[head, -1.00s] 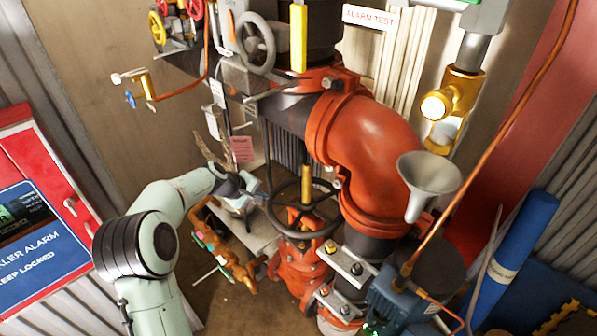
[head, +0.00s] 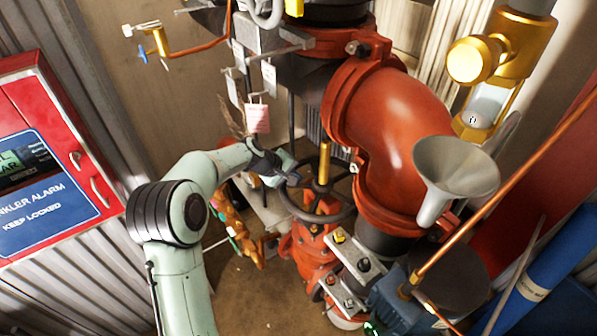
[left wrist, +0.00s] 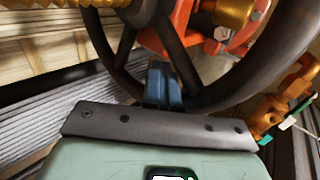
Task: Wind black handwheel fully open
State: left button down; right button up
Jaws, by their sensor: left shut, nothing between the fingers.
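The black handwheel (head: 342,213) sits on a brass stem above a red valve body, left of the big red pipe elbow. In the head view, my left gripper (head: 291,178) is at the wheel's left rim and overlaps it. In the left wrist view, the dark rim and spokes of the handwheel (left wrist: 262,77) fill much of the picture. The blue fingers of my left gripper (left wrist: 163,84) are together and empty, seen against the opening between spoke and rim. I cannot tell whether they touch the wheel. My right gripper is not in view.
The red pipe elbow (head: 395,125) and a grey funnel (head: 453,170) stand right of the wheel. A pink tag (head: 257,118) hangs behind my left gripper. A red alarm cabinet (head: 75,120) is on the left wall.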

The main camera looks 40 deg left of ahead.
pick_arm(q)
jog(key=s+d+f+b, duration=0.1)
jog(key=s+d+b, duration=0.2)
jog(key=s+d, duration=0.3)
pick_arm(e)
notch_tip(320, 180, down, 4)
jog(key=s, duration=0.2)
pick_arm(q)
notch_tip(320, 180, up, 6)
jog(key=p, duration=0.4)
jog(key=shift+a, duration=0.25)
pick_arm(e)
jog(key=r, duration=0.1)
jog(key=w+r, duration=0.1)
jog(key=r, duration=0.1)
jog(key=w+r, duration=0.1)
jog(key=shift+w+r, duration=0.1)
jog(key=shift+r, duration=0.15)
pick_arm(q)
jog(key=shift+w, duration=0.15)
